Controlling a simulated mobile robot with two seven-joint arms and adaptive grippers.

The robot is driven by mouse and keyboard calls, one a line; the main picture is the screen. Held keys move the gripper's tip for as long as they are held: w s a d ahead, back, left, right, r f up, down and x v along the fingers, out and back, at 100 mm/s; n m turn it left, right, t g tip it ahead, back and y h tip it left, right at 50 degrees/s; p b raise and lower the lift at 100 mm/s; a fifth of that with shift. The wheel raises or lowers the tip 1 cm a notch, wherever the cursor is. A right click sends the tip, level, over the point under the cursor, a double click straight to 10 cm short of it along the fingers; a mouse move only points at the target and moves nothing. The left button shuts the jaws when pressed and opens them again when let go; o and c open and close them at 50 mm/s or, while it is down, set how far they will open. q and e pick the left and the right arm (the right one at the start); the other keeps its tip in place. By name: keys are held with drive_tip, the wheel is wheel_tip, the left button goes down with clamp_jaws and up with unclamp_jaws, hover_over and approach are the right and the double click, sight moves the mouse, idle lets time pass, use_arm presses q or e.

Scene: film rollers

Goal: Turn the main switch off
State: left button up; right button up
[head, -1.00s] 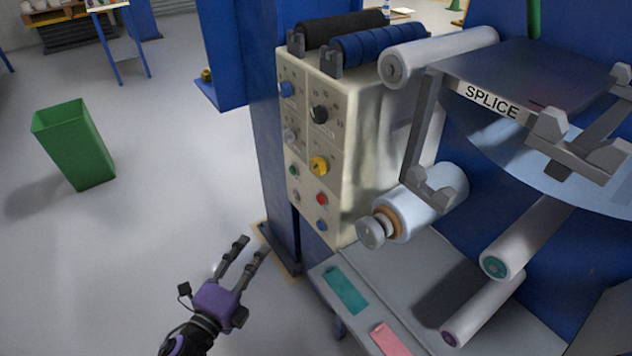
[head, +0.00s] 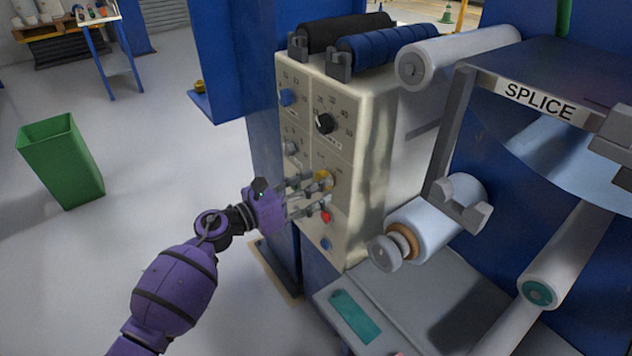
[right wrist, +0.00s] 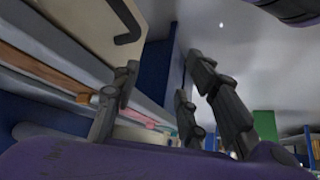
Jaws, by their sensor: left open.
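The cream control panel (head: 309,150) in the head view carries several knobs and buttons. I cannot read a label naming the main switch. A red button (head: 326,216) shows just below the fingers. My right gripper (right wrist: 163,66) shows only in the right wrist view, with its fingers apart and nothing between them.
A black knob (head: 324,123) and a blue knob (head: 286,97) are higher on the panel; a blue button (head: 326,244) is below. Rollers and the splice table (head: 540,78) stand to the right. A green bin (head: 62,160) stands left on open floor.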

use_arm(q)
drive_tip(key=shift+w+d, duration=0.35)
drive_tip(key=shift+d, duration=0.1)
drive_tip(key=c, duration=1.1)
drive_tip(key=shift+o, duration=0.2)
use_arm(e)
drive_tip(key=shift+w+a+r, duration=0.1)
drive_tip(key=shift+w+a, duration=0.05)
drive_tip(key=shift+w, duration=0.25)
